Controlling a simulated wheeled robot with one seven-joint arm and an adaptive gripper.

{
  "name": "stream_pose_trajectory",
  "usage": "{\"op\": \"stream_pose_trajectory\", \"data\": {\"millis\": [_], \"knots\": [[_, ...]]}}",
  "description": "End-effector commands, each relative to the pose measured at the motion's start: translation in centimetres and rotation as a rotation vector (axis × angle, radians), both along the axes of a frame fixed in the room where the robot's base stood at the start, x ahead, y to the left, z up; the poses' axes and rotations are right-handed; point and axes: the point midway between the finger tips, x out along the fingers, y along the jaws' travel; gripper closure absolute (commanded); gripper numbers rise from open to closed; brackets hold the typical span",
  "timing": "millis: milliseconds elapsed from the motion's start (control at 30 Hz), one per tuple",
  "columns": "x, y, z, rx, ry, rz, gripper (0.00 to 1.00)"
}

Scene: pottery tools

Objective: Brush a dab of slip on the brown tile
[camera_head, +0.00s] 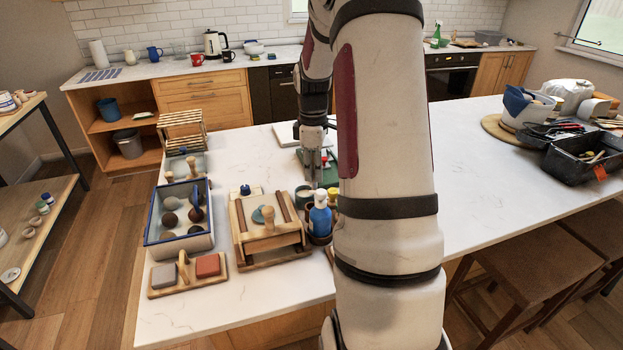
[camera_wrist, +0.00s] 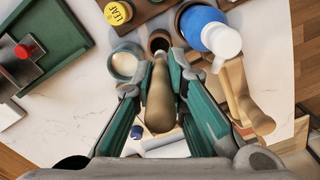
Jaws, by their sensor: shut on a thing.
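My gripper (camera_wrist: 158,72) is shut on a tan, tapered wooden handle, which looks like the brush (camera_wrist: 160,100). The handle's narrow end points towards a small dark-mouthed pot (camera_wrist: 158,40); whether the brush tip is inside or above it I cannot tell. In the head view my gripper (camera_head: 315,178) points down over the table behind the blue bottle, and the brush is not clear there. A reddish-brown tile (camera_head: 208,265) sits in a wooden stand (camera_head: 187,288) at the front left, beside a grey tile (camera_head: 164,275). My gripper is well apart from it. Slip is not clearly visible.
A blue bottle with a white top (camera_head: 320,220) stands close to my gripper. A pale cup (camera_wrist: 125,65) and a yellow-lidded jar (camera_wrist: 117,12) are nearby. A wooden frame (camera_head: 270,243) and a blue-rimmed tray (camera_head: 180,243) stand left.

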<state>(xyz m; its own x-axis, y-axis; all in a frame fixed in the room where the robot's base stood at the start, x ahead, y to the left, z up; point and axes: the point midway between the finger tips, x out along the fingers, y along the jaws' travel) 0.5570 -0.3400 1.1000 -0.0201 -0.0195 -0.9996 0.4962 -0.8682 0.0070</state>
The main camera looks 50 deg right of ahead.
Motion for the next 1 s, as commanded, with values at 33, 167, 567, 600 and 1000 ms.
{"op": "stream_pose_trajectory", "data": {"millis": [33, 167, 567, 600, 1000], "knots": [[0.1, -0.1, 0.0, -0.001, 0.000, -0.002, 1.00], [0.1, -0.2, -0.2, -0.001, 0.002, -0.003, 1.00], [0.2, -0.2, -2.9, 0.000, 0.002, -0.004, 1.00], [0.2, -0.1, -3.2, 0.000, 0.002, -0.004, 1.00], [0.2, -0.1, -6.1, 0.000, 0.002, -0.003, 1.00]]}}
